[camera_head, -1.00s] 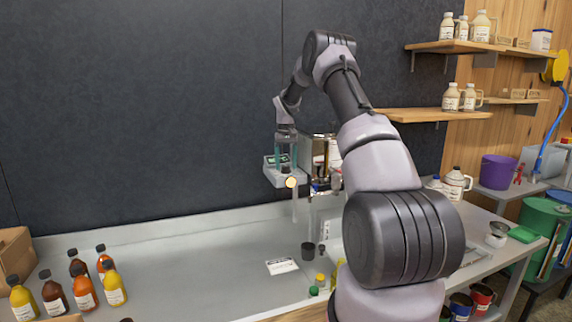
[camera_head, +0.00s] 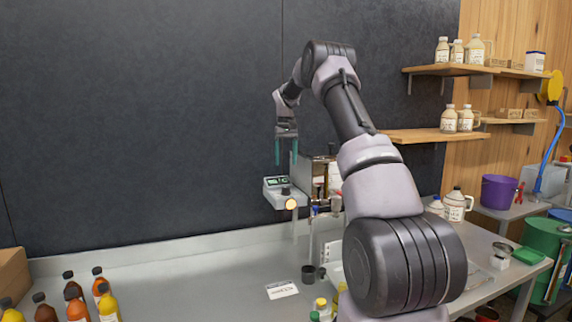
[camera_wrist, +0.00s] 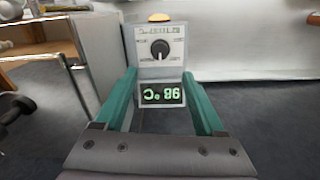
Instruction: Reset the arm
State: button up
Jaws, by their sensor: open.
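My gripper (camera_head: 287,150) is open, with its two teal fingers pointing down and nothing between them. It hangs in the air above a grey control box (camera_head: 285,196) in the head view, clear of it. The wrist view shows the gripper (camera_wrist: 160,85) with its fingers spread apart. Beyond them is the control box (camera_wrist: 148,60) with a black knob, an orange lamp on top and a green display that seems to read 98 °C, upside down or mirrored. My arm covers part of the counter on the right.
The metal counter (camera_head: 190,285) holds several syrup bottles (camera_head: 76,300) at left, a white card (camera_head: 282,290) and dark cups (camera_head: 308,273). Wooden shelves (camera_head: 440,136) with jugs are on the right. A purple bucket (camera_head: 498,191) stands farther right. Space before the dark wall is free.

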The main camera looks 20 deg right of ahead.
dwell(0.3)
jog(key=s+a+r+t, duration=0.2)
jog(key=s+a+r, duration=0.2)
jog(key=s+r, duration=0.55)
jog(key=s+a+r+t, duration=0.1)
jog(key=s+a+r, duration=0.4)
jog(key=s+r, duration=0.4)
jog(key=s+a+f+m+t+y, duration=0.1)
jog(key=s+a+f+t, duration=0.1)
jog(key=s, duration=1.1)
jog(key=s+a+f+m+t+y, duration=0.1)
jog(key=s+a+f+t, duration=0.1)
jog(key=s, duration=1.1)
jog(key=shift+s+a+m, duration=0.2)
jog(key=shift+s+m, duration=0.1)
jog(key=shift+s, duration=0.1)
